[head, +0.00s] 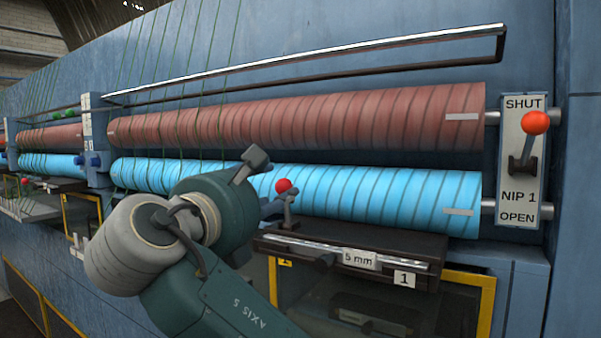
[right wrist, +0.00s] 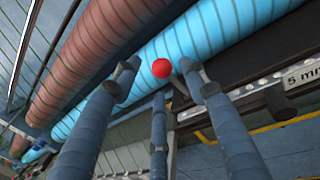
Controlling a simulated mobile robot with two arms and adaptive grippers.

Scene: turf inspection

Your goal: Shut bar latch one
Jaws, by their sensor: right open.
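The bar latch with a red ball knob (head: 284,186) stands near the left end of the dark bar (head: 350,243), which bears a "1" plate (head: 404,279) and a "5 mm" label. Its short handle looks roughly upright; its base is partly hidden. My right gripper (head: 263,184) is open and empty, its fingers just left of the knob in the head view. In the right wrist view the red knob (right wrist: 161,68) shows between the spread fingertips of the gripper (right wrist: 158,82). I see no clear contact. My left gripper is not in view.
A brown roller (head: 300,115) and a blue roller (head: 370,192) run above the bar. The NIP 1 lever (head: 534,124), also red-knobbed, is on a SHUT/OPEN plate at the right. A yellow-edged opening (head: 483,300) lies below. A metal rail (head: 330,52) runs above the rollers.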

